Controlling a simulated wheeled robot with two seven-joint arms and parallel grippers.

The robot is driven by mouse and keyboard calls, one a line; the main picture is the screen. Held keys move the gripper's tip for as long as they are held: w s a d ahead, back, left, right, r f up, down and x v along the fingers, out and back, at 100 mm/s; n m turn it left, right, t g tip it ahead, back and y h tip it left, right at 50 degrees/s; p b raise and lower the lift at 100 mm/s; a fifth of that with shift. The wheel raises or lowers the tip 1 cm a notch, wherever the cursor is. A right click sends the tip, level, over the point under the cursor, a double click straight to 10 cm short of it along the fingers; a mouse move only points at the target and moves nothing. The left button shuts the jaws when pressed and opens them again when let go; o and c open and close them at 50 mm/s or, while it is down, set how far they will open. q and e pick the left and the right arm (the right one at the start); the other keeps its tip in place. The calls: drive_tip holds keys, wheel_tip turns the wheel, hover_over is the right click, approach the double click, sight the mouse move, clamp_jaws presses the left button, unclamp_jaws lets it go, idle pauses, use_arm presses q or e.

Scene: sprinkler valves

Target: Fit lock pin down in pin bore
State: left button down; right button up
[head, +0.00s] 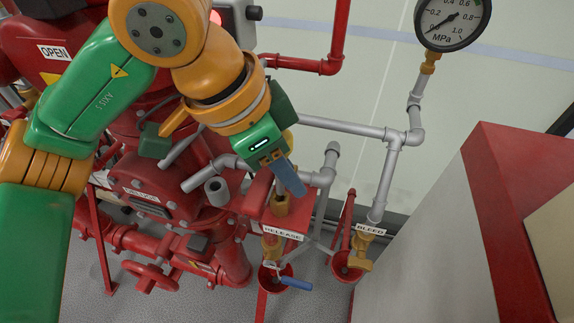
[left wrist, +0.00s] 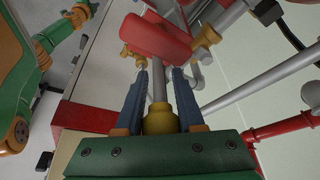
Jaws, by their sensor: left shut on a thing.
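My left gripper (head: 300,190) is shut on the lock pin. In the left wrist view the pin's yellow knob (left wrist: 160,121) sits between the fingers (left wrist: 160,75), and its grey shank (left wrist: 158,86) points away toward a red plate. In the head view a bit of the yellow knob (head: 290,141) shows behind the gripper, and the fingers hide most of the pin. A brass collar (head: 281,205), which looks like the pin bore, stands on the red bracket below the gripper. I cannot tell whether the pin tip touches it.
The RELEASE valve with a blue lever (head: 296,284) is below the bracket. The BLEED valve (head: 363,246) and grey pipes (head: 390,170) stand to the right, under a gauge (head: 452,22). A red-topped cabinet (head: 515,190) fills the right side. Red pipework crowds the left.

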use_arm(q)
drive_tip(key=shift+f, duration=0.15)
drive_tip(key=shift+d+f+b, duration=0.1)
drive_tip(key=shift+f+b, duration=0.35)
drive_tip(key=shift+r+p, duration=0.6)
drive_tip(key=shift+r, duration=0.1)
drive_tip(key=shift+w, duration=0.1)
idle(1.0)
drive_tip(key=shift+f+b, duration=0.55)
drive_tip(key=shift+f, duration=0.25)
drive_tip(key=shift+r, duration=0.15)
drive_tip(key=shift+a+r+p, duration=0.2)
drive_tip(key=shift+r+p, duration=0.4)
drive_tip(key=shift+p, duration=0.1)
